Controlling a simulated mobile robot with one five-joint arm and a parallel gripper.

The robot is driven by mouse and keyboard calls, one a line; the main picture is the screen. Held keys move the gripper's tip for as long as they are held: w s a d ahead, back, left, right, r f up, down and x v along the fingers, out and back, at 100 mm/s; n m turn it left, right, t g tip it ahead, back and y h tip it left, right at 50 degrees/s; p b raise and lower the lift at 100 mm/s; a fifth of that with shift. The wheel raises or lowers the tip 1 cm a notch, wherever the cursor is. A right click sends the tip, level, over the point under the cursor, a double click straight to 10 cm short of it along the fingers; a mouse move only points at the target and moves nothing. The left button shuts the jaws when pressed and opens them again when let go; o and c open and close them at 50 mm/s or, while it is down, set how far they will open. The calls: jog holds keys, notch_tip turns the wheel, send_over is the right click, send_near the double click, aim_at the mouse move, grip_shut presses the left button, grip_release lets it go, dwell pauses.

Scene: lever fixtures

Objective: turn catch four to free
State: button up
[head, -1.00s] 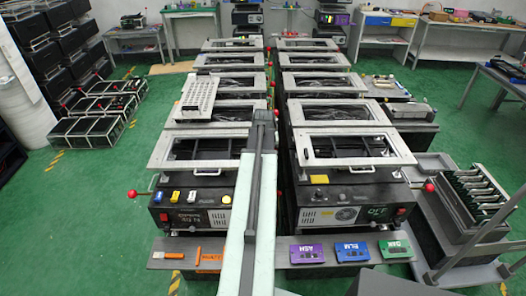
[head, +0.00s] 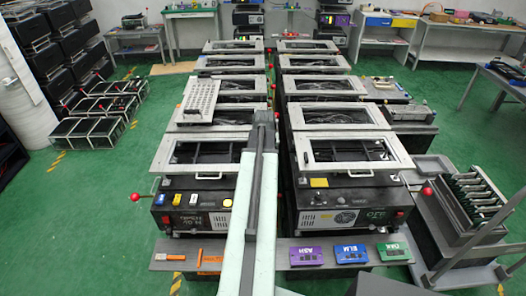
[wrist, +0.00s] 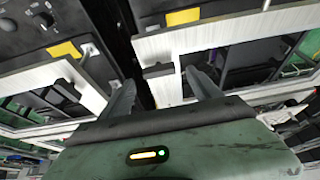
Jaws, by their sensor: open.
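No catch marked four can be made out in either view. The front left machine (head: 193,222) has a red ball knob (head: 134,197) at its left side. The front right machine (head: 345,216) has another red ball knob (head: 427,191) at its right side; its small lettering is hard to read. My arm reaches forward between the two rows of machines in the head view, and its fingertips cannot be made out there. In the wrist view my gripper (wrist: 158,90) is open and empty, its fingers apart above pale frames. Yellow labels (wrist: 65,50) sit near small grey fittings.
Pale open frames (head: 355,151) top the machines in two rows. A front ledge (head: 300,267) carries purple, blue and green cassettes (head: 307,254) and orange-handled tools. A rack cart (head: 465,215) stands at the right.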

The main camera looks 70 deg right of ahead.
jog(key=p+v, duration=0.3)
jog(key=v, duration=0.1)
jog(key=shift+a+r, duration=0.15)
jog(key=shift+r, duration=0.2)
jog(key=w+a+f+n+t+y+b, duration=0.1)
jog(key=w+a+n, duration=0.3)
jog(key=w+a, duration=1.05)
jog(key=w+a+f+n+t+y+b, duration=0.1)
jog(key=w+a+f+n+b, duration=0.15)
jog(key=w+a, duration=1.2)
jog(key=w+a+f+n+g+y, duration=0.1)
jog(key=w+a+n, duration=0.3)
jog(key=a, duration=0.8)
jog(key=w+a+f+n+y, duration=0.15)
jog(key=w+a, duration=0.45)
jog(key=a, duration=0.6)
jog(key=s+a+n+g+b, duration=0.1)
jog(key=s+a+g, duration=0.1)
jog(key=s+a, duration=0.4)
jog(key=a, duration=0.4)
jog(key=shift+s+a+f+n+g, duration=0.25)
jog(key=shift+s+a+n+g, duration=0.05)
jog(key=shift+s+a+g, duration=0.1)
